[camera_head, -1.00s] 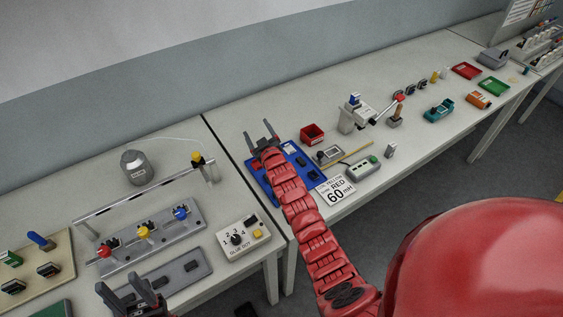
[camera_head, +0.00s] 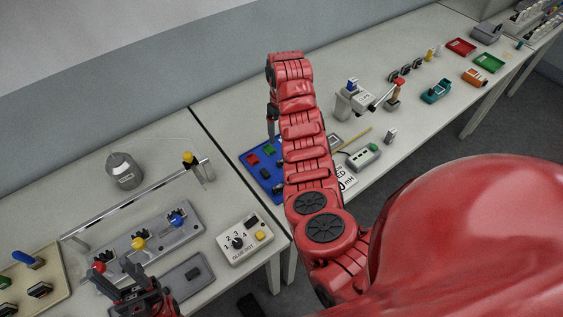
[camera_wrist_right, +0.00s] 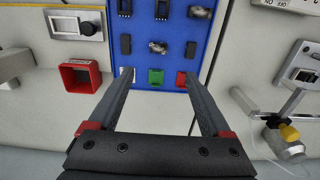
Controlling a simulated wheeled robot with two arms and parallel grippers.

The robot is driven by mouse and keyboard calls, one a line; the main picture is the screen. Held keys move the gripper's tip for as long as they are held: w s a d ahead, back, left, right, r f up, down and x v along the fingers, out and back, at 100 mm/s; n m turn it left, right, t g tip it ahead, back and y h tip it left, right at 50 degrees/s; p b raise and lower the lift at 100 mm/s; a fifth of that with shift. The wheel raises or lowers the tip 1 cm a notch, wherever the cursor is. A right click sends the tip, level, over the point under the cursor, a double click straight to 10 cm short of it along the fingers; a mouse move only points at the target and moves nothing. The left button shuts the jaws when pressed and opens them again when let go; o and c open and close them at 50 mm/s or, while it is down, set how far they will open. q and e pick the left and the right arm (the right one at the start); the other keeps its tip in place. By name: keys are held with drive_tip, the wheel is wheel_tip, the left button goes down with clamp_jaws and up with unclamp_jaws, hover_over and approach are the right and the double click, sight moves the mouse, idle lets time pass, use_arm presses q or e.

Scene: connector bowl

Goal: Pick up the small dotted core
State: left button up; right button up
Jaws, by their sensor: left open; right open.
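A blue board (camera_head: 277,188) lies on the bench, partly hidden by my right arm; it also shows in the right wrist view (camera_wrist_right: 141,28). It carries small black blocks, grey metallic pieces, a green block (camera_wrist_right: 155,77) and a red block (camera_wrist_right: 181,79). Two black blocks at the wrist view's top edge, one on the left (camera_wrist_right: 125,7) and one in the middle (camera_wrist_right: 161,9), show small pale dots. I cannot tell which piece is the dotted core. My right gripper (camera_wrist_right: 157,84) is open and empty above the board's edge. My left gripper (camera_head: 137,276) is open, at the lower left.
A red open box (camera_wrist_right: 80,76) stands beside the board. A clamp device (camera_head: 353,100) stands to the right. A grey jar (camera_head: 124,170) is farther back.

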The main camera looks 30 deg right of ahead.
drive_tip(key=b, duration=0.5)
hover_over(282, 160)
wheel_tip(282, 160, down, 8)
drive_tip(key=shift+s+f, duration=0.15)
drive_tip(key=shift+f, duration=0.05)
drive_tip(key=shift+f+p, duration=0.3)
drive_tip(key=shift+f, duration=0.3)
drive_tip(key=shift+f+p, duration=0.25)
drive_tip(key=shift+p, duration=0.15)
wheel_tip(282, 160, down, 4)
drive_tip(key=shift+r+p, duration=0.2)
drive_tip(key=shift+p, duration=0.95)
drive_tip(key=shift+f, duration=0.65)
clamp_jaws()
